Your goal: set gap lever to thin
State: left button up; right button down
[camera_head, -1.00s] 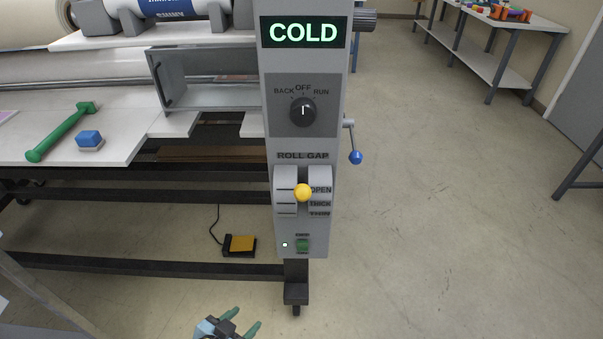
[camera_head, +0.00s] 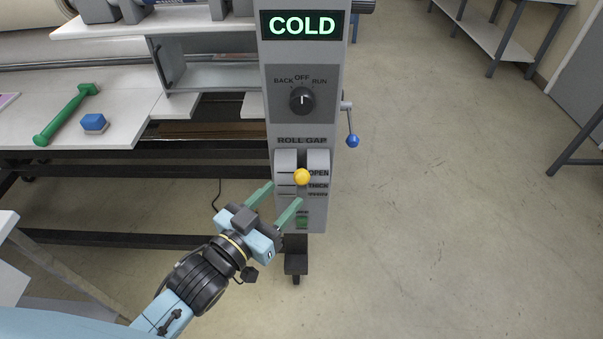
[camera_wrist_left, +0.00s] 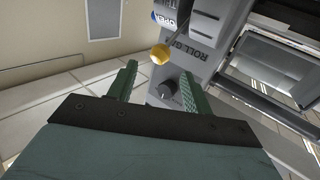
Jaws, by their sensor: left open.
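The gap lever has a yellow ball knob (camera_head: 302,177) in the ROLL GAP slot of the grey control column (camera_head: 268,120). The knob stands level with the OPEN mark, above THICK and the lowest mark. My left gripper (camera_head: 274,197) is open, its green fingers pointing up toward the lever from below left. They appear apart from the knob. In the left wrist view the knob (camera_wrist_left: 160,54) shows beyond and between the open fingertips (camera_wrist_left: 158,78). My right gripper is not in view.
A mode dial (camera_head: 302,101) points to OFF below the COLD display (camera_head: 302,25). A blue-ended crank (camera_head: 352,140) hangs at the column's right side. A green roller tool (camera_head: 66,115) and blue block (camera_head: 94,123) lie on the left table. Floor to the right is clear.

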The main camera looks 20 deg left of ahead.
aim_at(297, 182)
pick_arm(q)
jog(key=x, duration=0.7)
jog(key=shift+w+d, duration=0.1)
jog(key=shift+w, duration=0.2)
grip_shut()
